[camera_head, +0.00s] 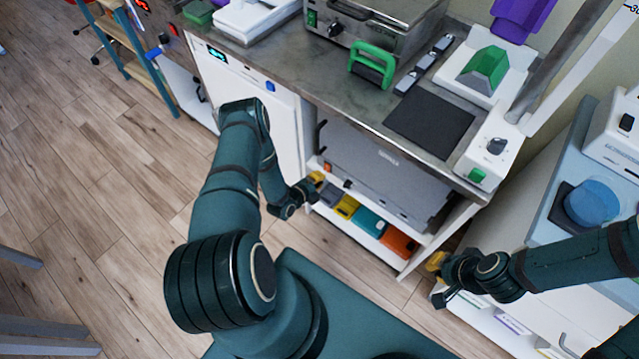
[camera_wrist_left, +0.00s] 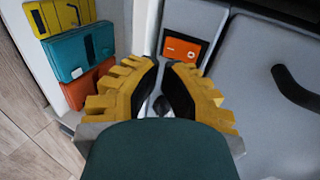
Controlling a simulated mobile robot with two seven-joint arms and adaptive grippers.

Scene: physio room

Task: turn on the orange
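My left gripper (camera_head: 316,178) is just left of that spot. Contact cannot be told. My right gripper (camera_head: 436,262) is by the right cabinet; its finger state is unclear.
Yellow, teal (camera_head: 369,220) and orange (camera_head: 399,241) boxes stand on the low shelf below the appliance. The counter (camera_head: 330,75) above holds a metal machine (camera_head: 375,25) and a green-handled item (camera_head: 372,64). Wooden floor (camera_head: 90,150) is free at left.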

